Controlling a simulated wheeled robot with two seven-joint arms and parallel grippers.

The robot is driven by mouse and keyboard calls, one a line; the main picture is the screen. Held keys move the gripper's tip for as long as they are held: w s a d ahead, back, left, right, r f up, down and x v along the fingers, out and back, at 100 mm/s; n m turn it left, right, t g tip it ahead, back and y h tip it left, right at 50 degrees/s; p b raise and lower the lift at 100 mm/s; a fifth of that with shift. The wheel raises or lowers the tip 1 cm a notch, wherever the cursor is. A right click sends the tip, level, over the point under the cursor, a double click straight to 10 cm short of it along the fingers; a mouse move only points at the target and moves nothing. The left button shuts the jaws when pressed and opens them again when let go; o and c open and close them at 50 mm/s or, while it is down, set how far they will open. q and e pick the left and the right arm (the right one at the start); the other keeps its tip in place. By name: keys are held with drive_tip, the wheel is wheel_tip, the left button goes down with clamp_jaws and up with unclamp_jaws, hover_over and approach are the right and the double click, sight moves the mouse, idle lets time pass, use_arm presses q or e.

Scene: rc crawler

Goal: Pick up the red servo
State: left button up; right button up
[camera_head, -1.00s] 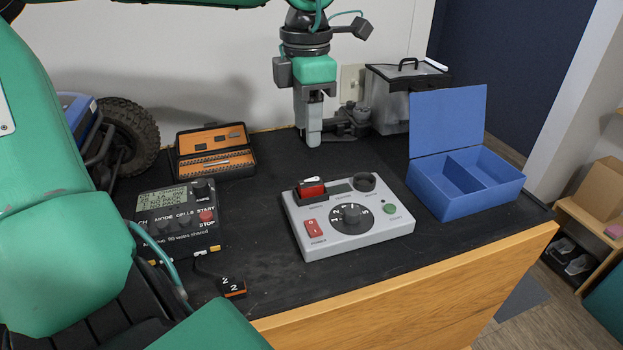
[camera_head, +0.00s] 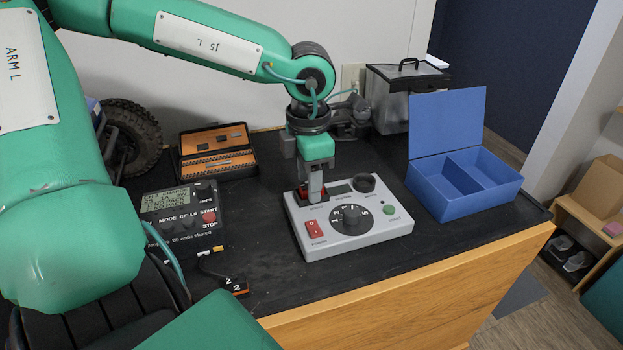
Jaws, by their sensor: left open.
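The red servo (camera_head: 303,194) sits in the dark holder at the back left of the grey tester box (camera_head: 368,233). My left gripper (camera_head: 315,191) points straight down over the servo, its fingers at the servo's height. It is open. My right gripper is out of view.
An open blue two-part box (camera_head: 427,190) stands to the right. A black charger (camera_head: 180,222) and an open orange tool case (camera_head: 217,150) are on the left. A lidded clear bin (camera_head: 390,100) is behind. The front right of the black mat is clear.

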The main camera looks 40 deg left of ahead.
use_arm(q)
clamp_jaws()
drive_tip(key=shift+r, duration=0.15)
